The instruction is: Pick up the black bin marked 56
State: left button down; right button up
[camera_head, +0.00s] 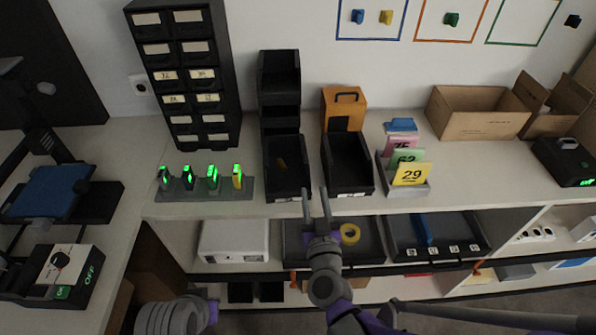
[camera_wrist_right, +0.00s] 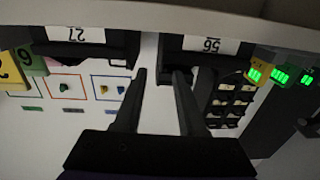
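The black bin marked 56 (camera_wrist_right: 211,45) shows its white label right of my fingers in the right wrist view, which is upside down. In the head view, this bin (camera_head: 290,182) is the left of two open black bins at the counter's front edge. A small brown item lies inside it. The black bin marked 27 (camera_wrist_right: 77,35) stands to its right in the head view (camera_head: 348,178). My right gripper (camera_head: 315,193) is open and empty, in front of the gap between the bins. Whether it touches either bin cannot be told.
Stacked black bins (camera_head: 279,80) and an orange box (camera_head: 344,106) stand behind. A rack of green-lit devices (camera_head: 205,188) is left; a card holder (camera_head: 404,187) is right. Below the counter is a shelf with a white box (camera_head: 234,241) and dark trays (camera_head: 432,236).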

jog(key=p, duration=0.1)
send_over(307, 181)
jog(key=shift+w+d+r, duration=0.1)
jog(key=shift+w+r, duration=0.15)
jog(key=shift+w, duration=0.15)
grip_shut()
dwell(1.4)
